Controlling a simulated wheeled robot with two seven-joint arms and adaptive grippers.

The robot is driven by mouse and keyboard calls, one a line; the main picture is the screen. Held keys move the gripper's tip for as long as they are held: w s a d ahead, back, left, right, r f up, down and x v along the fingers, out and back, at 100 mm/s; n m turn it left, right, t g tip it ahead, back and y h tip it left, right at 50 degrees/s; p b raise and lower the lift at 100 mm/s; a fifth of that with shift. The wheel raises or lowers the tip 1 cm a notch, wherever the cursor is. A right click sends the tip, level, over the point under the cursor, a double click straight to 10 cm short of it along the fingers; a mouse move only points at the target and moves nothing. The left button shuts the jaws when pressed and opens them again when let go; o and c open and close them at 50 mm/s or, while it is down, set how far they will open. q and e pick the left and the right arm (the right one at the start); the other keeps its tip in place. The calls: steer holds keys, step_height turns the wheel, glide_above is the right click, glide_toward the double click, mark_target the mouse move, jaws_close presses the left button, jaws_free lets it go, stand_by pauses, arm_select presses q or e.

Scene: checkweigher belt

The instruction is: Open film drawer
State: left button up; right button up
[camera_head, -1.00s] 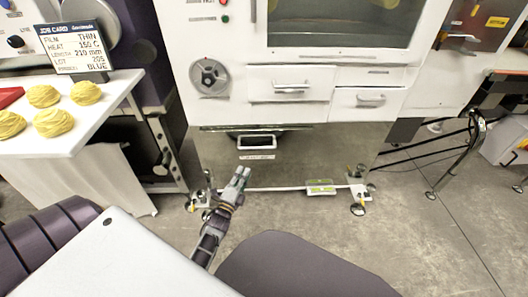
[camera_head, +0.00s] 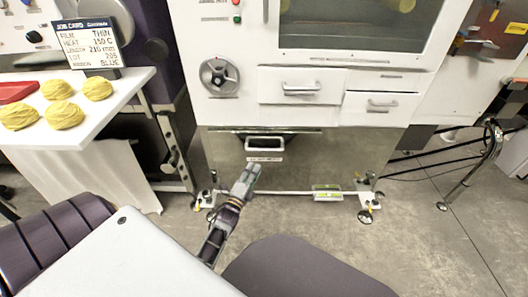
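The machine front has three closed drawer fronts with handles. A white drawer (camera_head: 300,98) sits upper left with a bar handle (camera_head: 301,88), and a second white drawer (camera_head: 365,116) sits to its right. Below is a wide shiny metal drawer front (camera_head: 330,150) with a dark recessed handle (camera_head: 265,144) and a small label (camera_head: 265,159). I cannot read which one is the film drawer. My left gripper (camera_head: 248,172) is just below that lower handle in the picture, apart from it, with nothing visible in it. Its finger gap is too small to judge. My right gripper is out of view.
A job card (camera_head: 87,44) and several yellow bundles (camera_head: 64,115) stand on a white side table (camera_head: 110,110) at the left. A reel knob (camera_head: 219,77) is on the machine. Levelling feet (camera_head: 366,215) stand at its base. Open floor (camera_head: 410,245) lies at lower right.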

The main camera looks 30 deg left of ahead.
mark_target(264, 149)
arm_select(q)
steer(key=shift+b+x, duration=1.65)
steer(key=shift+x, duration=4.1)
steer(key=shift+f, duration=0.1)
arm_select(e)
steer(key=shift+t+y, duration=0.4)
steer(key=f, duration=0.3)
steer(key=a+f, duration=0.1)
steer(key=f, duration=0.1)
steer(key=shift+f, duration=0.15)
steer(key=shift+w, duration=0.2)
arm_select(q)
steer(key=shift+c, duration=0.7)
jaws_close()
